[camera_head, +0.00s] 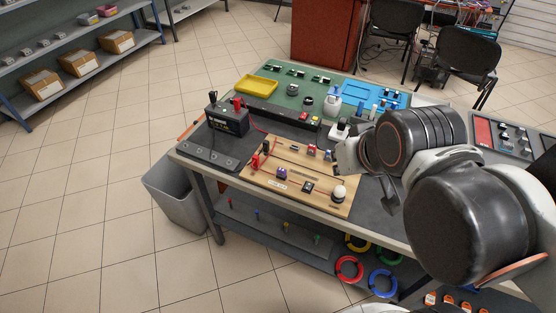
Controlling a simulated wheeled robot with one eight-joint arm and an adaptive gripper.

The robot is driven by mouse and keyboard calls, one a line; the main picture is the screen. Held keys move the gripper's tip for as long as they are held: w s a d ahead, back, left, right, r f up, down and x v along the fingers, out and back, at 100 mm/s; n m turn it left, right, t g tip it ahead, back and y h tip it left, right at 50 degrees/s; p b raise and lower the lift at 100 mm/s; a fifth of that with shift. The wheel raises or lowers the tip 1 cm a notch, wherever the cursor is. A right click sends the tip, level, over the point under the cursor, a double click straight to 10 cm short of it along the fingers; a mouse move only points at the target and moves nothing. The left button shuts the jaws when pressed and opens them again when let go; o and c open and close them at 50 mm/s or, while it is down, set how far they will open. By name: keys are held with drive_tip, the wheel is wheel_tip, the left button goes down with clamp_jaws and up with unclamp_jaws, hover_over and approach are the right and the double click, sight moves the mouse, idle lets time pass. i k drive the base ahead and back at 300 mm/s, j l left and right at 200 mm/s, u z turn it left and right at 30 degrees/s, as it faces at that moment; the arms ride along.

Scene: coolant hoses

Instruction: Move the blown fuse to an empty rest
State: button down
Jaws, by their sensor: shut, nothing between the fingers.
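The wooden circuit board (262,181) lies on the front of the workbench, with red wires and small parts on it. A purple block (282,173), a black block (307,187) and a white bulb-like part (340,192) sit along its front. Small red and grey parts (312,150) sit along its back. I cannot tell which part is the blown fuse. A dark strip with several round spots (207,150) lies left of the board; whether these are rests is unclear. My gripper (391,197) is shut and empty, right of the board, partly hidden by my arm.
A black battery (228,121) with red and black clips stands behind the strip. A green mat (290,88) holds a yellow tray (257,87) and several parts. A grey bin (175,195) stands left of the bench. My arm covers the bench's right side.

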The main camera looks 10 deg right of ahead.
sight(281, 172)
drive_tip(key=j+z, duration=1.15)
drive_tip(key=k+j, duration=0.05)
drive_tip(key=j, duration=0.05)
